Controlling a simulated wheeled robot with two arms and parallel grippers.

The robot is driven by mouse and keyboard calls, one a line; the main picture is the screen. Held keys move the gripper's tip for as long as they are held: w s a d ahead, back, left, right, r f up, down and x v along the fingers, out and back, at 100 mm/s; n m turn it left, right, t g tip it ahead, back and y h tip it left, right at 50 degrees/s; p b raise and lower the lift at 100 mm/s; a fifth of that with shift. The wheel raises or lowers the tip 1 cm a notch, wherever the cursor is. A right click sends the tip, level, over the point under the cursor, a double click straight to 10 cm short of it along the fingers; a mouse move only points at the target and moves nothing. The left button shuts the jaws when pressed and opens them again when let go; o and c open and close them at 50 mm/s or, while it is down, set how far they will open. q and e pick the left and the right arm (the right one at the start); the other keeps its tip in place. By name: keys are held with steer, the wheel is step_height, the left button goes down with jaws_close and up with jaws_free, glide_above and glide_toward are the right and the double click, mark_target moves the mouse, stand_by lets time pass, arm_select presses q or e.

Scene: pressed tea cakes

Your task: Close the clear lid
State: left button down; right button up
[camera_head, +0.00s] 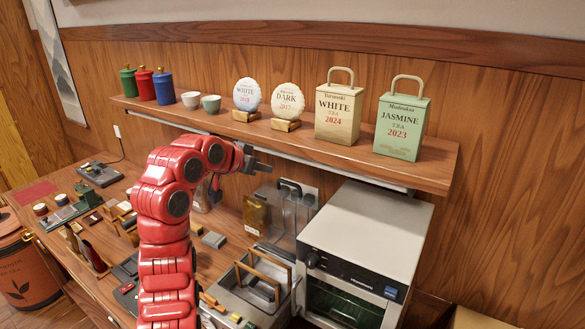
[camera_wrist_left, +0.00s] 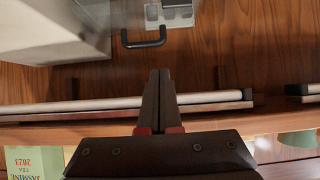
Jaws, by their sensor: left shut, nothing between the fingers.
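The clear lid (camera_head: 305,208) stands raised, roughly upright, behind a metal basin (camera_head: 237,303) on the counter. Its dark handle (camera_head: 290,184) is at the top edge; in the left wrist view a black handle (camera_wrist_left: 143,40) lies just beyond the fingertips. My left gripper (camera_head: 264,168) is above and left of the lid handle, under the front of the wall shelf. In the wrist view its fingers (camera_wrist_left: 159,76) are together with nothing between them, apart from the handle. My right gripper is not in view.
A white oven-like machine (camera_head: 370,245) stands right of the lid. The wall shelf (camera_head: 330,152) overhangs the area and carries tins, cups and tea cakes. A wooden-handled basket (camera_head: 263,282) sits in the basin. Small items crowd the counter at left.

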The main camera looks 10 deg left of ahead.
arm_select(q)
steer(key=p, duration=0.5)
glide_above(280, 193)
steer(key=shift+g, duration=0.3)
step_height(280, 193, down, 5)
steer(key=shift+w+a+r, duration=0.1)
steer(key=shift+r, duration=0.1)
steer(key=shift+w+f, duration=0.35)
steer(key=shift+w, duration=0.05)
steer(key=shift+f, duration=0.15)
steer(key=shift+w, duration=0.1)
